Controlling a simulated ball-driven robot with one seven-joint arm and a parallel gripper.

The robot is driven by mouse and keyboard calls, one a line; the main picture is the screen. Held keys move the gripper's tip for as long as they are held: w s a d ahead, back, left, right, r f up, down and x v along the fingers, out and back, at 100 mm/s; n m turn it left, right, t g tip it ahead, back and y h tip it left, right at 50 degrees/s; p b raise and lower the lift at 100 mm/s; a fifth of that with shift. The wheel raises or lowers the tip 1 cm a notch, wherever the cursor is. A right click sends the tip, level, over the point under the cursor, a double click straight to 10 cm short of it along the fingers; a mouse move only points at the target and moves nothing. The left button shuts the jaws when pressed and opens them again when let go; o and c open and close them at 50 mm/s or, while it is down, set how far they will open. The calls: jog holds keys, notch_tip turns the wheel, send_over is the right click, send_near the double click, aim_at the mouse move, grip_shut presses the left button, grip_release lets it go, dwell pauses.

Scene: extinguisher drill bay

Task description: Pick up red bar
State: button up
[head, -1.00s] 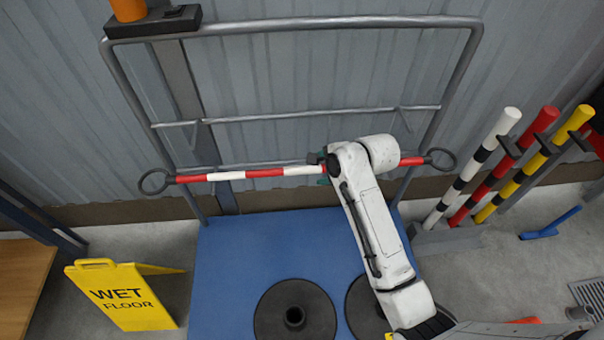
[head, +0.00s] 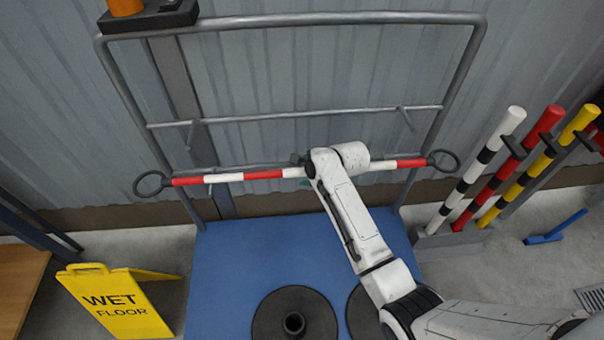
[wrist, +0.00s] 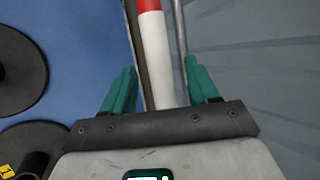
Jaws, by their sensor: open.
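The red-and-white striped bar (head: 262,174) has a dark ring at each end and lies level across the front of the grey pipe rack. In the head view, my arm covers part of it right of its middle. My gripper (head: 304,178) is mostly hidden there, with only bits of green fingers showing at the bar. In the wrist view, my gripper (wrist: 160,75) is open, and a white section of the bar (wrist: 156,50) runs between its green fingers. The gap beside each finger is visible, so the fingers are not closed on it.
The grey pipe rack (head: 300,116) stands against a corrugated wall. A blue platform (head: 240,250) with round black bases (head: 262,318) lies below. Striped poles (head: 482,170) stand at right. A yellow wet floor sign (head: 115,300) stands at lower left.

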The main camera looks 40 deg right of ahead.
jog(key=shift+w+f, duration=0.2)
jog(key=shift+c, duration=0.3)
grip_shut()
dwell(0.3)
